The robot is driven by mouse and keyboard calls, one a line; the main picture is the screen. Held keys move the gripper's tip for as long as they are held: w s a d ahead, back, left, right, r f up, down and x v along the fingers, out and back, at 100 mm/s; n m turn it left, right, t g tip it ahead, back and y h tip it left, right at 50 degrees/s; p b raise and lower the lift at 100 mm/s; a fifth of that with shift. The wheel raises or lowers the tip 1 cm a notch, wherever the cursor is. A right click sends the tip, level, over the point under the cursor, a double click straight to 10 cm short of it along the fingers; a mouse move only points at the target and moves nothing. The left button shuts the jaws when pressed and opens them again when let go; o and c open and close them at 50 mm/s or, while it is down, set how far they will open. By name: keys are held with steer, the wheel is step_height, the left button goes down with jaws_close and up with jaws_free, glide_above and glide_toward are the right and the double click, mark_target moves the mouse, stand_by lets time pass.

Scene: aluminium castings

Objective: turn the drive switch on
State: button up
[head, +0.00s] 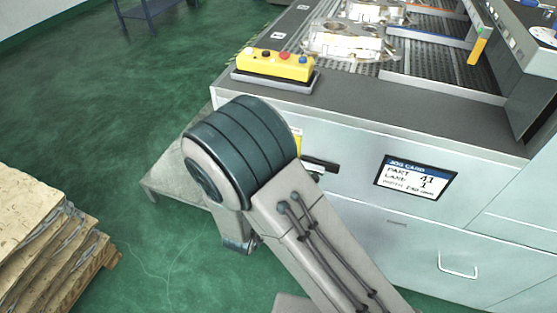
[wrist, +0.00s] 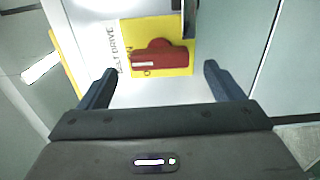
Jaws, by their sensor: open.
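The drive switch (wrist: 165,57) is a red rotary handle on a yellow plate (wrist: 183,26) in the wrist view. Its bar lies crosswise in that picture, with a pale stripe on its left part. A white label beside it reads "DRIVE"; small lettering by the handle is partly covered and I cannot read it fully. My gripper (wrist: 160,72) is open and empty, with one dark finger to each side, just below the switch in the picture. I cannot tell whether the fingers touch anything. In the head view my arm hides the switch and gripper.
A grey cabinet (head: 350,140) with a job card (head: 415,177) carries a conveyor with metal castings (head: 348,40). A yellow button box (head: 275,64) sits on its corner. A dark bar (head: 320,163) juts out beside my arm.

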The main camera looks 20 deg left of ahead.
steer(key=s, duration=1)
steer(key=shift+s+a+b, duration=0.15)
steer(key=shift+a+b, duration=0.25)
